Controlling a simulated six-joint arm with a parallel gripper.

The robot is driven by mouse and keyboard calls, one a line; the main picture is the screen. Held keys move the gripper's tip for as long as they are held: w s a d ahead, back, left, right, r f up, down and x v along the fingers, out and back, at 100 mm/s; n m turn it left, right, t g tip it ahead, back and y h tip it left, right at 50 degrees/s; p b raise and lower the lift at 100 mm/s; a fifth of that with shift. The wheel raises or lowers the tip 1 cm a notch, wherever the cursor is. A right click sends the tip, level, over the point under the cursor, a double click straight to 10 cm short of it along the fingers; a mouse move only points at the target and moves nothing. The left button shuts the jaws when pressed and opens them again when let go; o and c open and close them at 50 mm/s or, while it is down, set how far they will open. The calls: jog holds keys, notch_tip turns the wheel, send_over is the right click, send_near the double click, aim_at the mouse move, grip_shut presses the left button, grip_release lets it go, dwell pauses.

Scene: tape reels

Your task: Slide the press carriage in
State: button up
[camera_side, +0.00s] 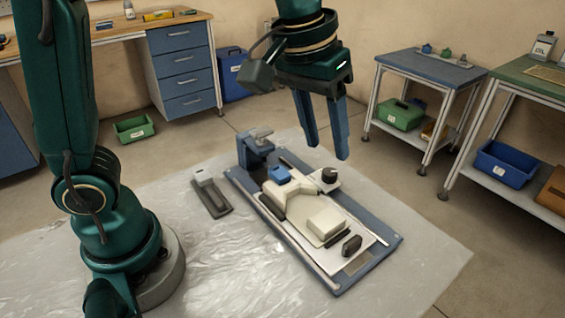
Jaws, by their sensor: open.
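The press carriage (326,222) looks to be the cream unit with a raised block and dark grips, lying on a blue base plate (385,247). Pale rails run along the plate. A blue upright frame (257,152) with a grey top stands at the plate's far left end. My gripper (325,150) hangs above the far side of the plate, fingers pointing down, open and empty. It appears apart from the carriage.
A grey tool-like piece (210,195) lies on the plastic sheet (215,260) left of the base plate. A green bin (134,129) is on the floor behind. Benches stand at the back left and right. The sheet in front is clear.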

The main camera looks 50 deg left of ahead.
jog(key=w+d+f+g, duration=0.2)
jog(key=w+d+f, duration=0.1)
jog(key=d+f, duration=0.25)
jog(key=m+g, duration=0.1)
jog(key=m, duration=0.1)
send_over(353, 240)
jog(key=shift+y, duration=0.4)
notch_tip(353, 240, down, 6)
jog(key=shift+r, duration=0.15)
jog(key=shift+f, duration=2.3)
grip_shut()
